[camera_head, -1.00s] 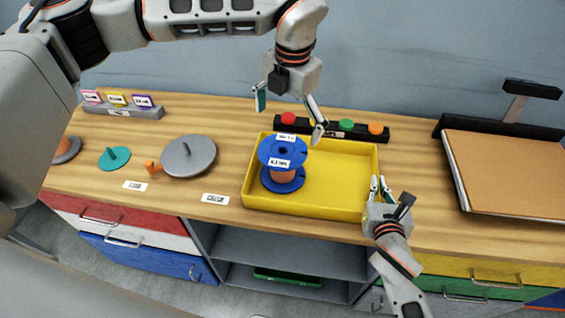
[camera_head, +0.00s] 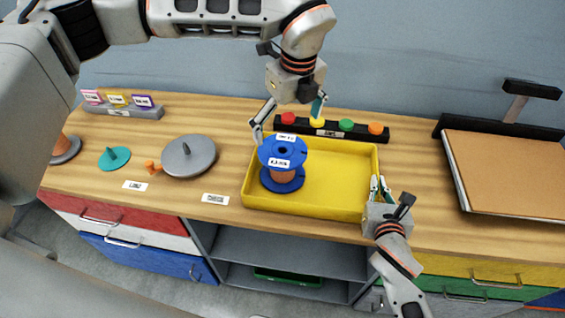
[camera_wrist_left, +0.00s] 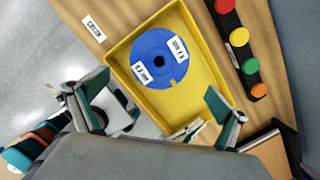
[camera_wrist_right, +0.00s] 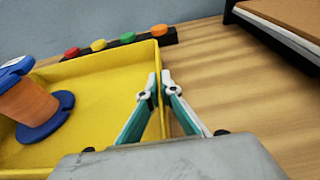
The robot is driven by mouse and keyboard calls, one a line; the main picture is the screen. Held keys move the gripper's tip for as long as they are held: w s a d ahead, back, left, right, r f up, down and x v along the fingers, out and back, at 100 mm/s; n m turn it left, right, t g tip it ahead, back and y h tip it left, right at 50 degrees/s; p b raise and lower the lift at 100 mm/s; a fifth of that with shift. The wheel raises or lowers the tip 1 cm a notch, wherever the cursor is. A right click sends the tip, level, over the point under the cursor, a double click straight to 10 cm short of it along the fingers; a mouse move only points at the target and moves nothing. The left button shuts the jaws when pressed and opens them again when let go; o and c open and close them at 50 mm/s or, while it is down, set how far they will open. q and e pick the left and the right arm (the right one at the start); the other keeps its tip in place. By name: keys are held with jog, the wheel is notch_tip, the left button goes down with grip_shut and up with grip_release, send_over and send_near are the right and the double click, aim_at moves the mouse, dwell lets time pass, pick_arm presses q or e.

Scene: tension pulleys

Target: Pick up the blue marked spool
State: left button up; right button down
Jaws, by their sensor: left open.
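The blue marked spool (camera_head: 283,160) has blue flanges, a copper-coloured core and white labels. It stands upright in the left part of the yellow tray (camera_head: 325,213). My left gripper (camera_head: 288,118) is open and empty above and behind the spool, apart from it. The left wrist view shows the spool's top flange (camera_wrist_left: 160,58) with its dark centre hole, beyond the two spread fingers. My right gripper (camera_head: 379,182) is at the tray's right wall, with one finger on each side of it. The right wrist view shows its fingertips (camera_wrist_right: 159,82) closed on that wall.
A bar with coloured buttons (camera_head: 331,128) lies behind the tray. A grey disc (camera_head: 188,156), a teal disc (camera_head: 114,158) and an orange peg (camera_head: 152,167) are to the left. Bare wood lies between tray and board.

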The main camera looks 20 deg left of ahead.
aim_at(283, 152)
pick_arm(q)
jog(key=f, duration=0.3)
jog(key=a+f, duration=0.1)
jog(key=f, duration=0.3)
jog(key=w+f, duration=0.1)
jog(key=f, duration=0.3)
jog(key=shift+w+a+f, duration=0.1)
jog(key=shift+a, duration=0.2)
jog(key=c, duration=1.6)
jog(key=shift+r, duration=0.2)
notch_tip(283, 152, up, 10)
jog(key=shift+f, duration=0.1)
pick_arm(e)
jog(key=c, duration=2.2)
grip_release()
